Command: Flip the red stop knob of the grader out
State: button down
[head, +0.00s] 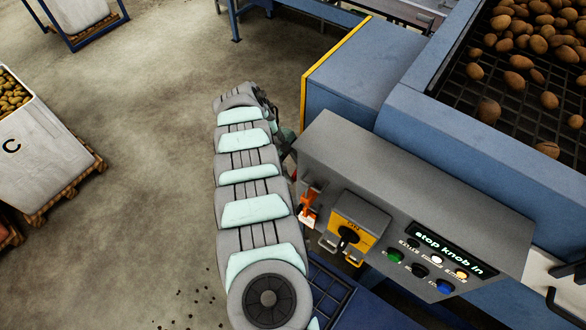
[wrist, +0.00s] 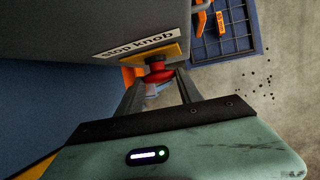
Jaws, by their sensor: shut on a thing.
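The red stop knob (wrist: 158,74) shows in the wrist view on a yellow plate under a white label reading "stop knob". My gripper (wrist: 160,82) reaches up to it with one finger on each side, shut on the knob. In the head view my arm and the edge of the grey control box (head: 350,150) hide the knob and my fingertips. The display (head: 450,249) on the box reads "stop knob in".
A yellow-plated black rotary switch (head: 347,238) and several coloured buttons (head: 419,270) sit on the box's front. Orange parts (head: 308,206) hang at its left edge. The grader's blue body (head: 470,140) stands behind, with potatoes on a grid. Open floor (head: 150,150) lies left.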

jog(key=shift+f+b, duration=0.1)
jog(key=shift+b, duration=0.2)
jog(key=shift+w+a+b, duration=0.4)
jog(key=shift+a+b, duration=0.2)
jog(key=shift+b, duration=0.3)
jog(key=c, duration=0.8)
grip_release()
jog(key=shift+o, duration=0.2)
